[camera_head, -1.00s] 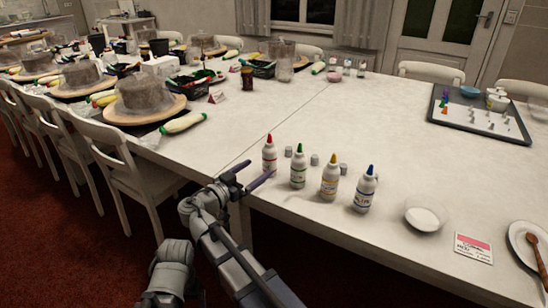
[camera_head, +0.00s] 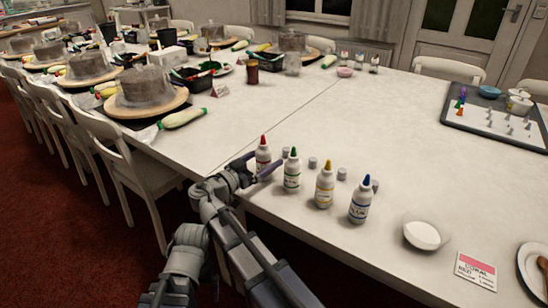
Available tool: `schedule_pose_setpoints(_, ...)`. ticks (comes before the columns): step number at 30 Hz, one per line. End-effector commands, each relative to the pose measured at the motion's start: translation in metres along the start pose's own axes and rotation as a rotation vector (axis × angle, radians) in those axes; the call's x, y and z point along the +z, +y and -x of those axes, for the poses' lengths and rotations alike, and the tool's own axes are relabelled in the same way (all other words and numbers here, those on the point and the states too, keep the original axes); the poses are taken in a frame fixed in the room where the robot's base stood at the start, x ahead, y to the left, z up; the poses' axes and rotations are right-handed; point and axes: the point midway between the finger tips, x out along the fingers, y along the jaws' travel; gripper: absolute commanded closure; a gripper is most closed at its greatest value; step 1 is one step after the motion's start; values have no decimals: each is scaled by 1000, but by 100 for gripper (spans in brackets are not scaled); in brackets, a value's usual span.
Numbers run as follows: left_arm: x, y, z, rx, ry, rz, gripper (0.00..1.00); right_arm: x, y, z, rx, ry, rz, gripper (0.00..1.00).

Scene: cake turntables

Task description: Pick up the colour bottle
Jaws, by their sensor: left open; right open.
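Four white colour bottles stand upright in a row near the table's front edge: a red-capped bottle (camera_head: 263,150), a green-capped bottle (camera_head: 292,171), a yellow-capped bottle (camera_head: 325,185) and a blue-capped bottle (camera_head: 360,203). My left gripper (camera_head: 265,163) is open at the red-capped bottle. One finger shows at the bottle's left and the other crosses in front of its lower part. The bottle seems to stand between the fingers; I cannot tell whether they touch it. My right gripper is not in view.
Several small grey caps lie behind the bottles. A white bowl (camera_head: 422,235) and a pink label card (camera_head: 476,270) lie to the right. A tray (camera_head: 470,125) with small nozzles is at the far right. Cake turntables (camera_head: 150,108) stand at the left. The middle of the table is clear.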

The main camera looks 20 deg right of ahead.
Motion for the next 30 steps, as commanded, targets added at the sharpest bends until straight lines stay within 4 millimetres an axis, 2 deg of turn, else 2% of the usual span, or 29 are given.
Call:
schedule_pose_setpoints(6,0,0,0,0,0,0,6,0,0,0,-1,0,0,6)
schedule_pose_setpoints(22,0,0,0,0,0,0,6,0,0,0,0,0,0,66)
schedule_pose_setpoints(30,0,0,0,0,0,0,6,0,0,0,0,0,0,66)
